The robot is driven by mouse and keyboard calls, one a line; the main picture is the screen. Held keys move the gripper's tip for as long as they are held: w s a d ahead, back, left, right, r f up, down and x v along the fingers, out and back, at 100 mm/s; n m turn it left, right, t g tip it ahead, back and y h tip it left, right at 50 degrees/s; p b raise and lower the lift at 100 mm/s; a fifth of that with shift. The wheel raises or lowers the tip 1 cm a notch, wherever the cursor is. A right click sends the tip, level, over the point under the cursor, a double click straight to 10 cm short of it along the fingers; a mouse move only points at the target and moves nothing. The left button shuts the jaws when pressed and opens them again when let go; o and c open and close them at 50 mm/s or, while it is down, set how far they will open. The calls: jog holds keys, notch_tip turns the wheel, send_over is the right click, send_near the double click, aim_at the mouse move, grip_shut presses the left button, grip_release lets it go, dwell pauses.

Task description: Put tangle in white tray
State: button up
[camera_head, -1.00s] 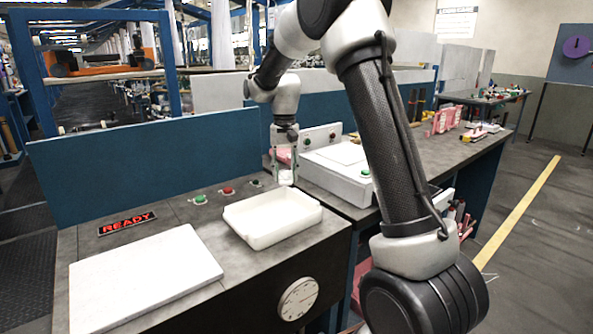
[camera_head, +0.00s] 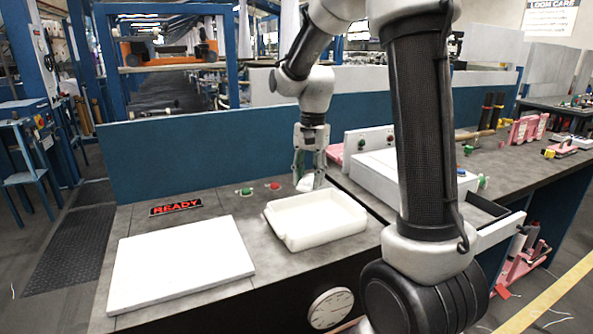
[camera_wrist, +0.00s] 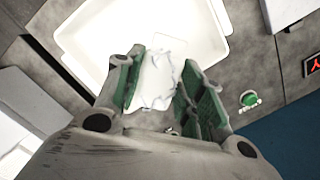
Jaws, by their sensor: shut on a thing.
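The white tray (camera_head: 318,234) is a shallow open box on the grey counter, and its inside looks empty in the head view. My gripper (camera_head: 305,182) is just behind the tray's back edge, pointing down. It is shut on the tangle (camera_head: 307,183), a small white clump at the fingertips. In the wrist view the tangle (camera_wrist: 158,80), white with thin grey strands, sits between the green finger pads. The white tray (camera_wrist: 75,35) lies beyond it there, and the tangle overlaps the tray's near part in that view. The gap between tangle and tray cannot be told exactly.
A flat white board (camera_head: 180,262) lies left of the tray. A red READY sign (camera_head: 175,207), a green button (camera_head: 246,191) and a red button (camera_head: 274,186) are behind. A white machine box (camera_head: 375,180) stands to the right, and a blue panel (camera_head: 200,155) runs along the back.

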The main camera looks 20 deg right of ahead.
aim_at(315, 222)
jog(key=shift+s+d+f+m, duration=0.1)
jog(key=shift+s+f+m, duration=0.35)
jog(key=shift+f, duration=1)
jog(key=shift+s+d+f+m, duration=0.15)
jog(key=shift+s+f, duration=0.55)
jog(key=shift+f, duration=0.7)
jog(key=shift+s+f+m, duration=0.4)
jog(key=shift+s+f, duration=0.15)
jog(key=shift+f, duration=0.9)
jog(key=shift+f, duration=0.4)
jog(key=o, duration=1.2)
jog(key=shift+r, duration=0.1)
notch_tip(315, 222, up, 12)
jog(key=d, duration=0.1)
jog(key=shift+w, duration=0.35)
